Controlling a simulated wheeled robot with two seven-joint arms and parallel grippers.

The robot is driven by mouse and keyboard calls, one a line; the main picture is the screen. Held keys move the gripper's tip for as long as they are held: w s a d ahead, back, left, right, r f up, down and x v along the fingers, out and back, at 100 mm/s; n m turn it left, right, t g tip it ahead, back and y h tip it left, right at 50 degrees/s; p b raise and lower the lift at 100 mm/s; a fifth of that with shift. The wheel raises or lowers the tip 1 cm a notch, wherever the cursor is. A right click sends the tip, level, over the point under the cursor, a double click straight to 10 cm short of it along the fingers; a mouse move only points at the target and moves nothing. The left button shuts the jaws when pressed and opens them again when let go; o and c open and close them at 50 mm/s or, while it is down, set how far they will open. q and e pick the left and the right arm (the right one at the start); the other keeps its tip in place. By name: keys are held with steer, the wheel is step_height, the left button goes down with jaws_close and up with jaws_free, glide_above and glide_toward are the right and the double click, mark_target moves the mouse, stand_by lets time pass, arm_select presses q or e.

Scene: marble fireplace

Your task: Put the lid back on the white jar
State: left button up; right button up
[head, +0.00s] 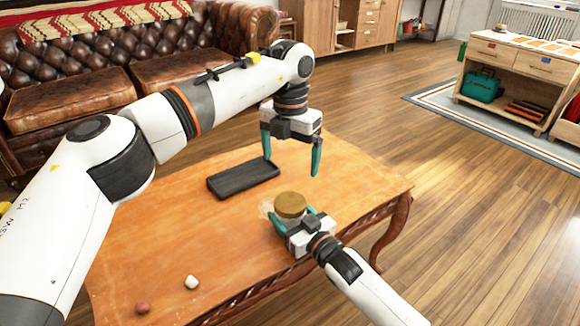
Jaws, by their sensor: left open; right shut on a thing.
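The white jar (266,209) is on the wooden table near its right front edge. Only a pale part of it shows; the rest is hidden by my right gripper and the lid. A round brown-gold lid (290,203) appears on top of the jar; I cannot tell whether it is seated. My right gripper (291,214) is shut around the jar just below the lid, coming from the front right. My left gripper (292,166) is open and empty, fingers pointing down, above and behind the lid and apart from it.
A dark rectangular tray (236,184) lies on the table (190,235) left of the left gripper. A small white piece (191,282) and a small reddish piece (142,307) lie near the front left. The table between them and the tray is clear. A leather sofa (75,95) stands behind.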

steer(key=o, duration=1.9)
steer(key=shift+o, duration=0.2)
steer(key=p+v, duration=0.4)
steer(key=v, duration=0.8)
